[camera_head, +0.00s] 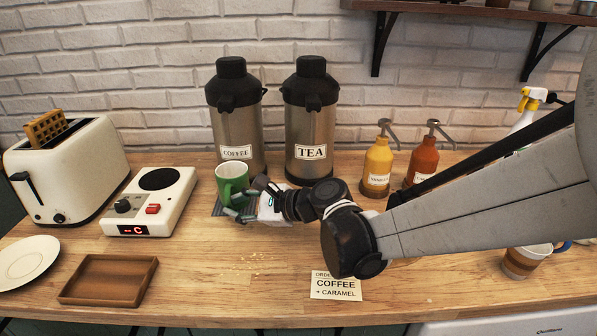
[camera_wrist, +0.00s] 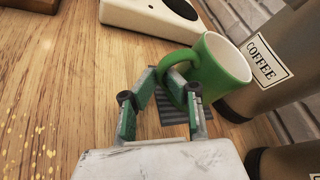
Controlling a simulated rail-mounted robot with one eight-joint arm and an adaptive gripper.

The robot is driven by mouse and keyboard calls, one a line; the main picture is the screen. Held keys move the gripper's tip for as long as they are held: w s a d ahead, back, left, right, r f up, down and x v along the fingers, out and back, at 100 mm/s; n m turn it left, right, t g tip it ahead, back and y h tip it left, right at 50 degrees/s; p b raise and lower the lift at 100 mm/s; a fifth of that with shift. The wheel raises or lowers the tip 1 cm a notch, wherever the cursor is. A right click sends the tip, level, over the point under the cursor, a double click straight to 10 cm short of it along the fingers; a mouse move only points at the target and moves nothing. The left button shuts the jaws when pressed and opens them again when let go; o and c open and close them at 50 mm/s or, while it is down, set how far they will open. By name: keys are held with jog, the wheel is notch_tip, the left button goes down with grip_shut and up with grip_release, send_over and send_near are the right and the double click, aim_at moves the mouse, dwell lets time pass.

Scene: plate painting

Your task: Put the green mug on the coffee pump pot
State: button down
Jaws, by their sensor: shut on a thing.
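The green mug (camera_head: 232,180) is upright in front of the coffee pump pot (camera_head: 236,122), close to its base. The pot is steel with a black top and a COFFEE label. My gripper (camera_head: 238,207) is shut on the mug's handle from the front right. In the wrist view the fingers (camera_wrist: 178,88) close around the handle of the mug (camera_wrist: 228,62), whose inside looks white and empty. A dark ribbed mat (camera_wrist: 166,108) shows beneath the mug and fingers. I cannot tell whether the mug's base touches it.
The tea pump pot (camera_head: 310,125) stands right of the coffee pot. A hot plate (camera_head: 150,205) and toaster (camera_head: 70,165) are at left. Yellow (camera_head: 377,165) and orange (camera_head: 422,160) pump bottles stand at right. An order card (camera_head: 336,286) and wooden tray (camera_head: 108,280) lie in front.

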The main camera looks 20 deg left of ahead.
jog(key=shift+f, duration=0.15)
jog(key=c, duration=1.8)
grip_release()
jog(key=shift+c, duration=0.2)
jog(key=shift+r, duration=0.2)
jog(key=shift+d+r, duration=0.15)
jog(key=shift+d, duration=0.15)
jog(key=p+v, duration=0.1)
jog(key=v, duration=1)
jog(key=shift+p, duration=0.3)
jog(key=shift+d, duration=0.25)
